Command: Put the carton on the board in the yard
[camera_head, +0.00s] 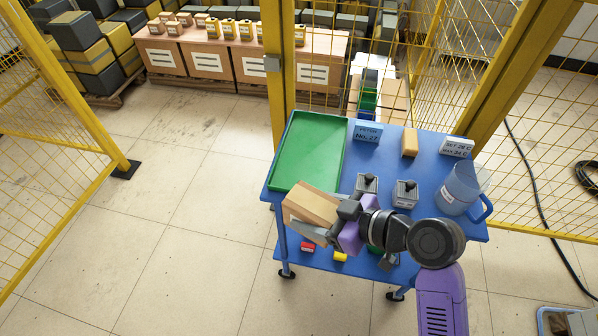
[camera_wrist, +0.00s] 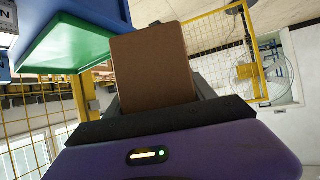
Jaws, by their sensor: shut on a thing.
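My gripper (camera_head: 322,222) is shut on a brown carton (camera_head: 312,204) and holds it at the front left corner of the blue cart. The carton is tilted and appears above the cart top level, partly over the edge. In the wrist view the carton (camera_wrist: 153,70) stands between the dark fingers and fills the middle. One dark finger shows along the carton's lower side in the head view. No plain board stands out; a wooden pallet (camera_head: 131,92) at the back left carries dark and yellow boxes.
Yellow mesh fences stand on both sides. Open tiled floor (camera_head: 190,190) lies left, with large labelled boxes (camera_head: 210,62) behind.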

